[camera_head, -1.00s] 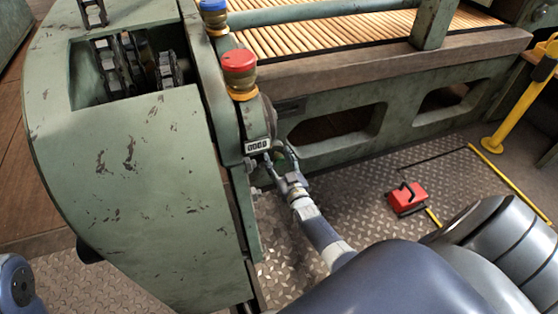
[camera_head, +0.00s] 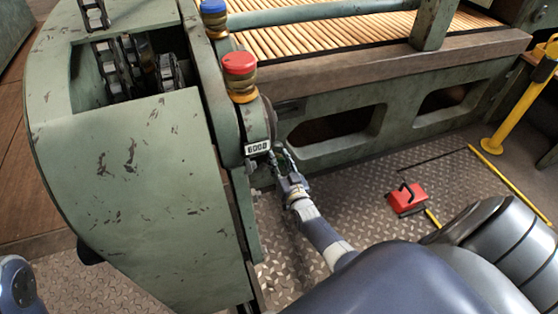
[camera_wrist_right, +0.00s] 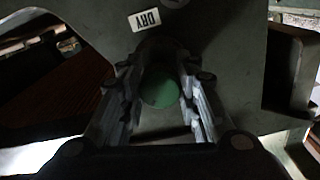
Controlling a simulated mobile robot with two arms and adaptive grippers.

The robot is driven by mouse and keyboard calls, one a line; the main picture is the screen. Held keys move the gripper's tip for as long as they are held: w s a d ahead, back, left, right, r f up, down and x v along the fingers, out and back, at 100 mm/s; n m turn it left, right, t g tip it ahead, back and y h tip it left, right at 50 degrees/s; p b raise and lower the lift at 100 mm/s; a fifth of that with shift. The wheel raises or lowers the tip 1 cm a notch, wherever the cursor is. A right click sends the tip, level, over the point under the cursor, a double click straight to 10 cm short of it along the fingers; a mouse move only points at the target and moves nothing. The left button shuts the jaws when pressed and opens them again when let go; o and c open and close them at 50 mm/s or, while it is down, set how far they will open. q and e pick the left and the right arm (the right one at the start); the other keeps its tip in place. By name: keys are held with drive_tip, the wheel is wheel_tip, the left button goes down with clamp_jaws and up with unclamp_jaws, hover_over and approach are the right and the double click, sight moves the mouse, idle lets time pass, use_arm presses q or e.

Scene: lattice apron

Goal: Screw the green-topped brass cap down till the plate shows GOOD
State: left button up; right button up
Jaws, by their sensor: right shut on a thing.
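The green-topped brass cap (camera_wrist_right: 160,92) shows in the right wrist view as a dim green disc between the two fingers. Its brass side is too dark to make out. My right gripper (camera_head: 284,162) is at the machine's side, just below and right of a small white plate (camera_head: 258,147), and is shut on the cap. In the head view the gripper hides the cap. The plate's small letters there look like GOOD. In the right wrist view a white plate (camera_wrist_right: 146,19) reads DRY, upside down; I cannot tell whether it is the same plate. My left gripper is out of view.
The green machine housing (camera_head: 140,190) fills the left side. A red-topped brass cap (camera_head: 240,75) and a blue-topped one (camera_head: 213,14) stand above the plate. A red box with a handle (camera_head: 406,198) lies on the floor at right, near a yellow post (camera_head: 518,105).

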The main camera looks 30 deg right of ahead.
drive_tip(key=m, duration=0.5)
drive_tip(key=shift+m, duration=0.3)
drive_tip(key=m+b, duration=0.1)
drive_tip(key=m, duration=0.4)
drive_tip(key=shift+m, duration=0.4)
drive_tip(key=o, duration=1.1)
drive_tip(key=shift+s, duration=0.1)
drive_tip(key=v, duration=1.1)
drive_tip(key=shift+s, duration=0.4)
